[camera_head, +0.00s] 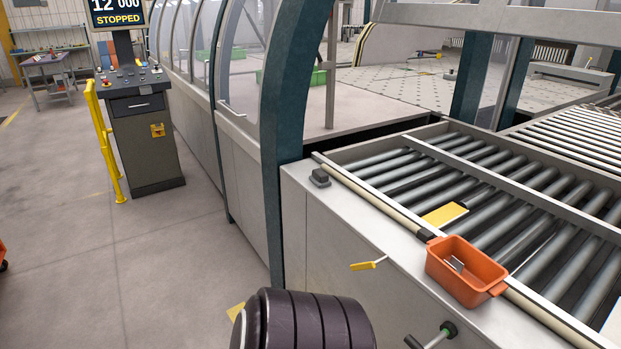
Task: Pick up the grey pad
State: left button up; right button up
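A small dark grey block (319,178) sits on the pale ledge of the roller conveyor, at its near left corner beside the teal post. It looks like the grey pad, but it is small in view. A small light grey piece (456,263) lies in the orange bin (468,283) on the same ledge, farther right; I cannot tell what it is. Neither of my grippers shows. A dark ribbed part, probably my own arm, stands at the bottom centre, well apart from the grey block.
A yellow plate (445,214) lies on the rollers behind the orange bin. A yellow-handled lever (367,265) and a rod with a green ring (448,330) stick out near the conveyor's front side. A control console (142,130) stands at the left. The floor between is clear.

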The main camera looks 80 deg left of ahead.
aim_at(318, 177)
jog(key=u, duration=1.65)
jog(key=i+u, duration=0.15)
jog(key=u, duration=0.25)
jog(key=i+u, duration=0.1)
jog(key=u, duration=0.3)
jog(key=i+l+u, duration=0.1)
jog(key=u, duration=0.3)
